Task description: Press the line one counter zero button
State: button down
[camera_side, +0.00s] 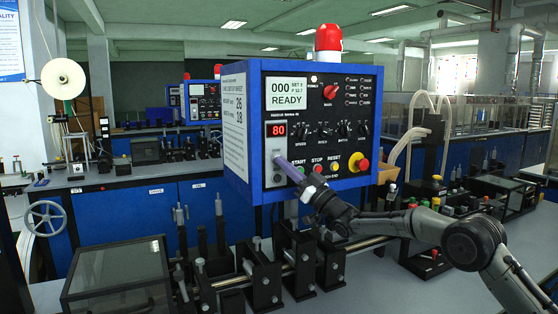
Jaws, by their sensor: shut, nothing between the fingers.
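The blue control box (306,114) stands at the centre with a black front panel. Its white counter screen (286,93) reads 000 and READY. A red digit display (276,129) below it reads 80. No counter zero label is readable; that button may be behind the fingers.
A red stop button (318,168) and a red-topped emergency button (363,165) sit right of my fingers. Black brackets (261,280) on a rail and a glass-topped case (116,275) stand in front. A red beacon (328,40) tops the box.

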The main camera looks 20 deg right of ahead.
jog(key=s, duration=0.6)
dwell(0.6)
dwell(0.6)
